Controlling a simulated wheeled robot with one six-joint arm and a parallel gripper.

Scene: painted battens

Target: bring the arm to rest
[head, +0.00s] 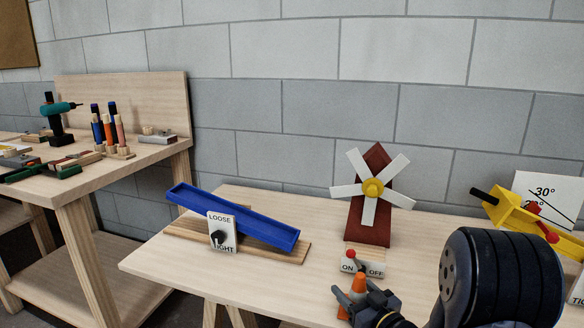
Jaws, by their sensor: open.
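My arm (500,280) comes in at the bottom right of the head view, its large dark joint close to the camera. My gripper (358,299) is low in the view, over the front part of the light wooden table (150,262). Its jaws are open. A small orange cone-shaped piece (359,283) shows right at the fingers; I cannot tell whether it touches them. The gripper overlaps the lower edge of the ON/OFF switch plate (362,265) with its red knob.
A blue trough (235,215) with a LOOSE/TIGHT dial (221,234) sits tilted at the left. A windmill (370,195) stands behind the switch. A yellow device (520,215) and an angle card (550,192) are at the right. A workbench (130,165) with tools stands far left.

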